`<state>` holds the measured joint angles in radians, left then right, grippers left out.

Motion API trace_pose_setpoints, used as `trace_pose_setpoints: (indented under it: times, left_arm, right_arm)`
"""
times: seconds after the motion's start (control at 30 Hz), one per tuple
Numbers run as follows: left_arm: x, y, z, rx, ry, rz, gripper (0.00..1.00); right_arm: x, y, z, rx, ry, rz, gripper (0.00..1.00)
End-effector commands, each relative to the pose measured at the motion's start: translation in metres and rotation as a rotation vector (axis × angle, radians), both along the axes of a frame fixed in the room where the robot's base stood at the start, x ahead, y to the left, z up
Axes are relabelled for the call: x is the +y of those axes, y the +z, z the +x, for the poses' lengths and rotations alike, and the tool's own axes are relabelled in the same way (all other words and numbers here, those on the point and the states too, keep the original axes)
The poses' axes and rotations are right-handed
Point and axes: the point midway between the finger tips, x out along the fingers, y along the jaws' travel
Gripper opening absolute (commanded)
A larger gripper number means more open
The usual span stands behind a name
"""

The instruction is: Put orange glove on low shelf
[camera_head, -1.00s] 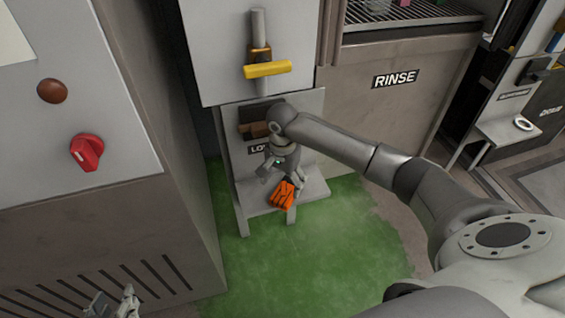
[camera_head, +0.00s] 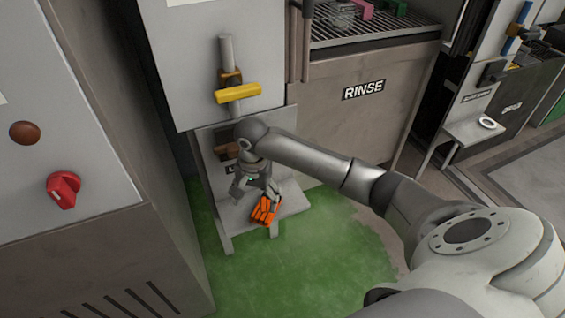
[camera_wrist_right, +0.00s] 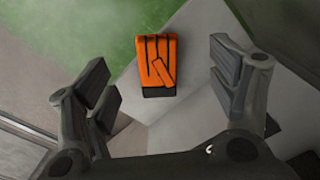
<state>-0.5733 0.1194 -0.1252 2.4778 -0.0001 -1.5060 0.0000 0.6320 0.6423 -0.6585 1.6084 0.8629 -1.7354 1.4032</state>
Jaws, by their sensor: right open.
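The orange glove (camera_head: 265,209) lies at the front edge of the low grey shelf (camera_head: 293,198), under the partly hidden label plate. My right gripper (camera_head: 256,194) is open just above and behind the glove. In the right wrist view the glove (camera_wrist_right: 157,58) lies between the spread fingers of the right gripper (camera_wrist_right: 165,78), apart from both, with its dark cuff toward the gripper. It rests near the edge of the pale shelf (camera_wrist_right: 195,110), with green floor beyond. My left gripper is not in view.
A yellow handle (camera_head: 238,93) sticks out above the shelf. A cabinet with a red knob (camera_head: 64,189) stands close on the left. The RINSE unit (camera_head: 365,110) is to the right. The green floor patch (camera_head: 310,260) in front is clear.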

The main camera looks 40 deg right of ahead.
Motion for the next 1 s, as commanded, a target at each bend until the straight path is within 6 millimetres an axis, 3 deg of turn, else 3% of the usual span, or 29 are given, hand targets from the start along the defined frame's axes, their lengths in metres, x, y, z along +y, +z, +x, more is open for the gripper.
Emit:
trace_pose_setpoints:
  times: [0.1, 0.2, 0.43, 0.6, 0.8, 1.0]
  left_arm:
    - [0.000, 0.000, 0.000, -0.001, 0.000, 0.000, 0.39]
    - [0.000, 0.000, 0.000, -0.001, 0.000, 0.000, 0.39]
    - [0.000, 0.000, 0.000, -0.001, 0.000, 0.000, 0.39]
    - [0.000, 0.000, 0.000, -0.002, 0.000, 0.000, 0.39]
    - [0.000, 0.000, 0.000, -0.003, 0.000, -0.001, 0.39]
    - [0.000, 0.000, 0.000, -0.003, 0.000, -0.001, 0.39]
  right_arm:
    - [0.043, -0.030, -0.033, -0.038, 0.218, 0.042, 0.80]
    - [0.072, -0.046, -0.059, -0.096, 0.387, 0.070, 0.80]
    - [0.112, -0.058, -0.118, -0.247, 0.683, 0.087, 0.80]
    - [0.112, -0.052, -0.160, -0.340, 0.830, 0.032, 0.80]
    - [0.086, -0.039, -0.204, -0.378, 0.942, -0.095, 0.80]
    - [0.064, -0.029, -0.227, -0.364, 0.999, -0.184, 0.80]
